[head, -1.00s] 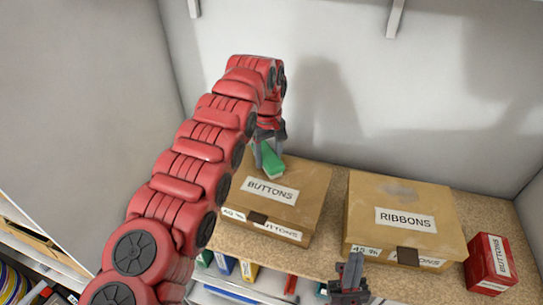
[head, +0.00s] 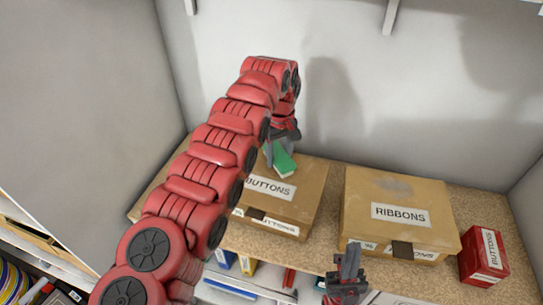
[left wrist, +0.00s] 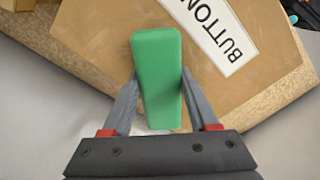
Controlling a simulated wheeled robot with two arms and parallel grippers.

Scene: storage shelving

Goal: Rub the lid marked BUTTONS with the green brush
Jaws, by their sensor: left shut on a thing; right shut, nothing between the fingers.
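The cardboard box marked BUTTONS (head: 305,190) stands on the shelf, its lid label facing up. The green brush (head: 283,160) is at the back part of its lid, just behind the label. My left gripper (head: 272,153) is shut on the brush from above. In the left wrist view the green brush (left wrist: 158,75) sits between the two fingers, over the lid (left wrist: 100,40) beside the label; I cannot tell for sure whether it touches. My right gripper (head: 350,262) is shut and empty, in front of the shelf below the RIBBONS box.
The cardboard box marked RIBBONS (head: 375,190) stands to the right on the shelf (head: 330,225). Walls close off the back and left. Coloured items sit on a lower level.

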